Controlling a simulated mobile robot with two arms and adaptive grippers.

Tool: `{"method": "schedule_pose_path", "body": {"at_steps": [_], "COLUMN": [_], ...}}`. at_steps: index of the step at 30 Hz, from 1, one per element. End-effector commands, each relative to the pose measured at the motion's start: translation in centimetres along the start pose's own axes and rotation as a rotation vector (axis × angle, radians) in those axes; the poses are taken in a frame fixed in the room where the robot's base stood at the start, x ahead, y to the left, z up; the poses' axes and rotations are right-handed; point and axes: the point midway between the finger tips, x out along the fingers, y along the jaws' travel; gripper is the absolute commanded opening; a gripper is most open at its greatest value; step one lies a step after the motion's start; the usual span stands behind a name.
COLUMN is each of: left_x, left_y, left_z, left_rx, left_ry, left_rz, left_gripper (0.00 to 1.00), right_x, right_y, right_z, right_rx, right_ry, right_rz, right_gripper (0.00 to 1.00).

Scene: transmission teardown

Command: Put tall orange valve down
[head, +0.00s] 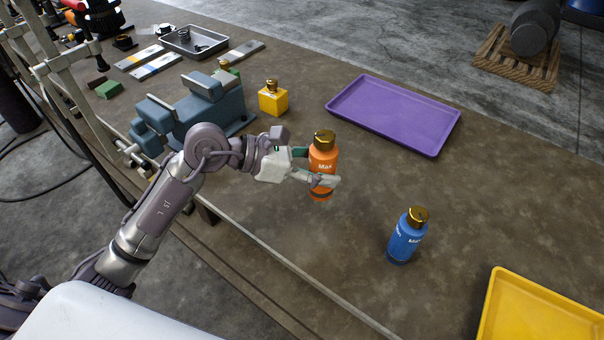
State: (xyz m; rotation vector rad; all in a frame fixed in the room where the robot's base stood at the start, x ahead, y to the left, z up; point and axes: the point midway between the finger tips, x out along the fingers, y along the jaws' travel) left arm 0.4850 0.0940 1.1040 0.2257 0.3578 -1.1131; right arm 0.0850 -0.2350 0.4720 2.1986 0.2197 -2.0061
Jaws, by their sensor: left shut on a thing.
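The tall orange valve (322,158) has a gold cap and a dark band near its bottom. It is upright in the middle of the head view. My left gripper (322,180) is shut on it, with fingers on its sides. The valve's base is at or just above the brown table (270,210); I cannot tell whether it touches. My right gripper is not in view.
A blue bottle-shaped valve (405,238) stands to the right. A purple tray (395,112) lies behind, a yellow tray (540,308) at the lower right. A blue-grey vise (200,108) and a short yellow valve (273,98) are at the back left.

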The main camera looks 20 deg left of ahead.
Motion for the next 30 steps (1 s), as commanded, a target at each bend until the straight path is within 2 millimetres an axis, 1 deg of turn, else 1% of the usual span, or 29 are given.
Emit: {"method": "schedule_pose_path", "body": {"at_steps": [1, 3, 6, 10, 16, 21, 24, 30], "left_x": [-0.4, -0.8, -1.3, -1.7, -1.7, -0.8, -0.4, -0.3], "left_y": [1.0, 2.2, 3.7, 5.0, 5.6, 5.5, 5.6, 5.6], "left_z": [-0.5, -1.6, -2.9, -4.1, -5.2, -7.2, -8.1, -8.5], "left_rx": [-0.006, -0.006, -0.004, 0.0, 0.0, -0.003, 0.0, 0.004], "left_ry": [-0.003, -0.004, -0.006, -0.006, -0.007, -0.008, -0.007, -0.006], "left_rz": [0.003, 0.003, 0.002, 0.001, -0.001, -0.001, 0.0, 0.001], "left_gripper": [0.0, 0.0, 0.0, 0.0, 0.0, 0.0, 0.0, 0.0], "right_x": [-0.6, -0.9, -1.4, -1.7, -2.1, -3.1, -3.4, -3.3], "right_y": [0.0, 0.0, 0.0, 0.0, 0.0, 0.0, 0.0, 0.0], "right_z": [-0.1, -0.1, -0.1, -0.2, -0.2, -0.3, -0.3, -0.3], "right_rx": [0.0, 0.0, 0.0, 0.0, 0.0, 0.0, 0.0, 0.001], "right_ry": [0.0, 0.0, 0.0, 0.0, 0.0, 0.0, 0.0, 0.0], "right_rz": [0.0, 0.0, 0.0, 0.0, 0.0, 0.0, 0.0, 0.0], "right_gripper": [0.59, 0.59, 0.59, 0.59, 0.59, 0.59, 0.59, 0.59]}}
